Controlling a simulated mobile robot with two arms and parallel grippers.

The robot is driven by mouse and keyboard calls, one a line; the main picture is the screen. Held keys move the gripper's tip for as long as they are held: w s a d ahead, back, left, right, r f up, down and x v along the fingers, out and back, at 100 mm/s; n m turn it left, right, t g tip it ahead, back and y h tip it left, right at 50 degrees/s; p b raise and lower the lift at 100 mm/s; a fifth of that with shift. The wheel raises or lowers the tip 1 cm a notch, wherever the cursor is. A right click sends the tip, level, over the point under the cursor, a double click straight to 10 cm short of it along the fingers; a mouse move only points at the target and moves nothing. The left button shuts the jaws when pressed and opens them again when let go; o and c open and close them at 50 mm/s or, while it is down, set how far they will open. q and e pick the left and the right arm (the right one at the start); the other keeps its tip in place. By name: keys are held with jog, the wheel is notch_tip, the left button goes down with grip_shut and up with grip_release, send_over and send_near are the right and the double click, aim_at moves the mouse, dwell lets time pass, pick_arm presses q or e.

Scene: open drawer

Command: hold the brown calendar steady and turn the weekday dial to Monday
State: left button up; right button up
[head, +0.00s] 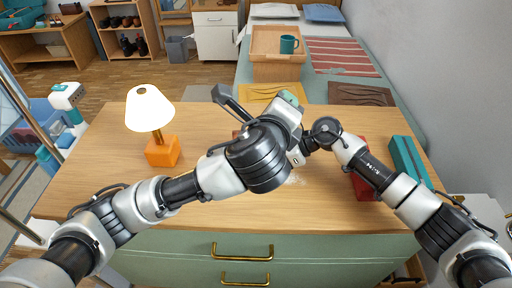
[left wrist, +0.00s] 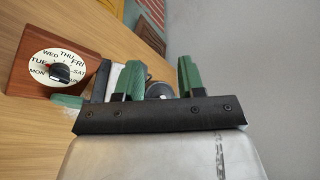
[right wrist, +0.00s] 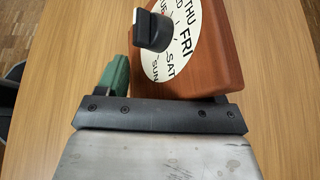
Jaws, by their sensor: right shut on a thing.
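The brown calendar (right wrist: 205,50) is a reddish-brown block with a white weekday dial (right wrist: 178,42) and a black knob (right wrist: 152,31). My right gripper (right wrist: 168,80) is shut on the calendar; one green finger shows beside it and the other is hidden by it. In the left wrist view the calendar (left wrist: 22,76) stands on the left, its dial (left wrist: 42,60) facing that camera; which day the knob points to is unclear. My left gripper (left wrist: 159,72) is open, its fingers apart and clear of the dial. In the head view my left arm mostly hides the calendar.
An orange-based lamp (head: 162,152) stands on the left of the wooden desk (head: 100,185). A red object (head: 362,185) and a green box (head: 408,160) lie on the right. A tray with a teal mug (head: 289,44) is beyond the desk. The desk's front left is clear.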

jog(key=shift+f, duration=0.15)
pick_arm(q)
jog(key=s+a+f+m+g+y, duration=0.3)
jog(key=s+f+m+g+y, duration=0.25)
jog(key=m, duration=0.35)
jog(key=shift+g, duration=0.45)
jog(key=x, duration=1.1)
jog(key=shift+a+f, duration=0.1)
jog(key=shift+f, duration=0.05)
jog(key=c, duration=0.6)
jog(key=shift+c, duration=0.3)
